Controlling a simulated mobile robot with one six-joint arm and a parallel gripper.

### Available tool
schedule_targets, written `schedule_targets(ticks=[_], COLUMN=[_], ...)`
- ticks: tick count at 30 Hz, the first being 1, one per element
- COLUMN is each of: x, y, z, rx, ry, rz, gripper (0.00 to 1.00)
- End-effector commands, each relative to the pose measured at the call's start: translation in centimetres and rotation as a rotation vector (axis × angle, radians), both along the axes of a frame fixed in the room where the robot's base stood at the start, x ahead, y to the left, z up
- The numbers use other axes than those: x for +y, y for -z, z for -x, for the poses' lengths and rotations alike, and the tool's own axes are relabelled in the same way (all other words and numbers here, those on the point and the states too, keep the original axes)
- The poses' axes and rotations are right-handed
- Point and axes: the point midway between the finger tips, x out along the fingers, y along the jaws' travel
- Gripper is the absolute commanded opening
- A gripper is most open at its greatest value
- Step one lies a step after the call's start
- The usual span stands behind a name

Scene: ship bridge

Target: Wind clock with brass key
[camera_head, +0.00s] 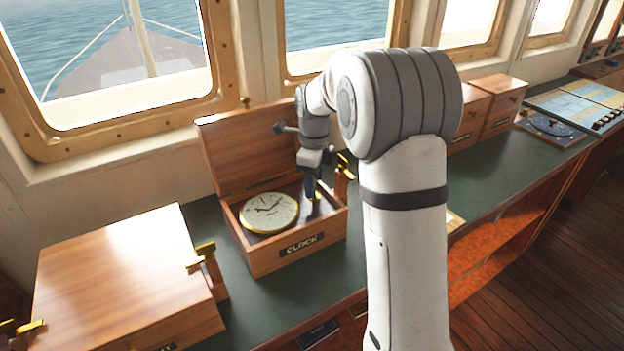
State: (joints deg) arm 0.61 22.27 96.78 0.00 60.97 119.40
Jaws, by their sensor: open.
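The clock (270,213), with a pale round dial and a brass rim, lies face up inside an open wooden box (264,262) labelled CLOCK. The box's lid (248,150) stands raised at the back. My gripper (313,195) points down into the right part of the box, to the right of the clock and apart from its dial. It is open. A small brass-coloured thing shows at its fingertips; I cannot tell whether this is the key.
A closed wooden box (120,275) with brass fittings stands at the left. More closed wooden boxes (470,115) stand behind my arm at the right. A chart (580,103) lies farther right. The green counter (250,310) is bare in front of the clock box. Windows line the back.

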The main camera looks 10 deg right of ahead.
Motion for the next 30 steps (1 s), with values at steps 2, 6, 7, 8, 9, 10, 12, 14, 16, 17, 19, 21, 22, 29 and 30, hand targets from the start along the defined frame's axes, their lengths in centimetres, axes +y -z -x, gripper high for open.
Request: schedule_targets(ticks=[2,6,7,8,9,10,12,14,16,17,19,21,22,29,30], x=[0.01,0.04,0.04,0.04,0.04,0.04,0.06,0.06,0.07,0.07,0.09,0.09,0.10,0.30,0.24], y=[0.23,0.28,0.28,0.27,0.27,0.27,0.26,0.26,0.26,0.26,0.25,0.26,0.26,0.27,0.27], z=[0.00,0.00,0.00,0.00,0.00,0.00,0.00,0.00,0.00,0.00,0.01,0.01,0.01,0.04,0.04], rx=[0.000,0.000,0.000,0.000,0.000,0.000,0.000,0.000,0.000,0.000,0.000,0.000,0.000,0.001,0.002], ry=[-0.001,-0.001,-0.001,-0.001,-0.001,-0.001,-0.002,-0.002,-0.002,-0.002,-0.002,-0.002,-0.002,-0.007,-0.011], rz=[0.000,0.000,0.000,0.000,0.000,0.000,0.000,0.000,0.000,0.000,0.000,0.000,0.000,-0.001,-0.001], gripper=[0.56,0.56,0.56,0.56,0.55,0.52,0.47,0.42,0.36,0.33,0.28,0.22,0.20,0.12,0.12])
